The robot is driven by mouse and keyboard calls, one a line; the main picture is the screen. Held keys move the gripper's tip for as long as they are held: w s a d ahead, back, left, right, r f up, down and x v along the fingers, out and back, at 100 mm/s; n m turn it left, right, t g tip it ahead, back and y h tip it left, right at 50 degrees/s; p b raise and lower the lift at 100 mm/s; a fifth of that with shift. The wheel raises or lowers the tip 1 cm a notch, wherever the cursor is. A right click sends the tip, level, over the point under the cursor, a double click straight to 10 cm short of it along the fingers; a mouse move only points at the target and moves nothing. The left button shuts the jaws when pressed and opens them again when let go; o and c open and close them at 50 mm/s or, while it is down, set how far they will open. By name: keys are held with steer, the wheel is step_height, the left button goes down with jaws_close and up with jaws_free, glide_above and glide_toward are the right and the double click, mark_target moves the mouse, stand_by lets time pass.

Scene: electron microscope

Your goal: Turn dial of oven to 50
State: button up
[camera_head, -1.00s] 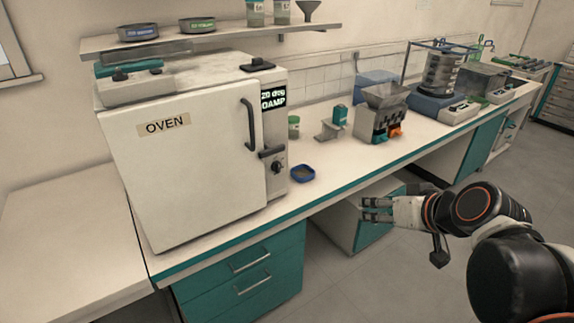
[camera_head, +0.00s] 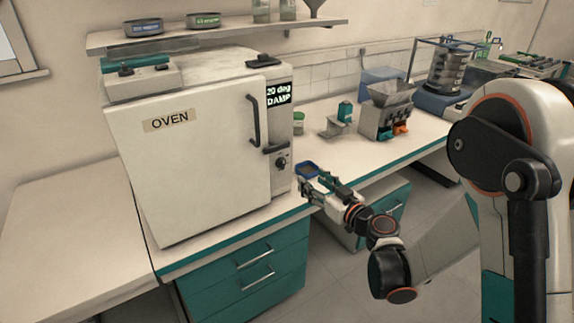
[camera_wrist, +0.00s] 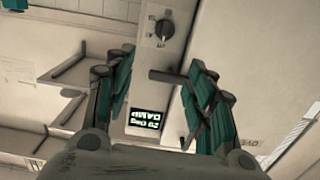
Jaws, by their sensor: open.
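The white oven (camera_head: 190,170) stands on the bench with its door shut and an "OVEN" label. Its black dial (camera_head: 281,162) is on the narrow right-hand front panel, below the dark door latch. The display (camera_head: 279,94) above reads "20 deg RAMP". My gripper (camera_head: 316,182) is open and empty, in front of the bench edge, to the lower right of the dial and apart from it. In the wrist view, the dial (camera_wrist: 165,28) appears upside down beyond the open fingers (camera_wrist: 160,85), with the display (camera_wrist: 145,118) between them.
The door handle (camera_head: 253,120) and latch (camera_head: 275,148) stick out close to the dial. A hopper device (camera_head: 385,110) stands farther right.

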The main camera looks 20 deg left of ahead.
mark_target(284, 165)
steer(key=shift+t+y, duration=0.3)
steer(key=f+x, duration=0.1)
steer(key=x, duration=0.9)
steer(key=f+b+x, duration=0.1)
steer(key=x, duration=0.4)
steer(key=shift+s+a+f, duration=0.1)
steer(key=shift+s+f, duration=0.15)
steer(key=shift+f, duration=0.05)
steer(key=c, duration=1)
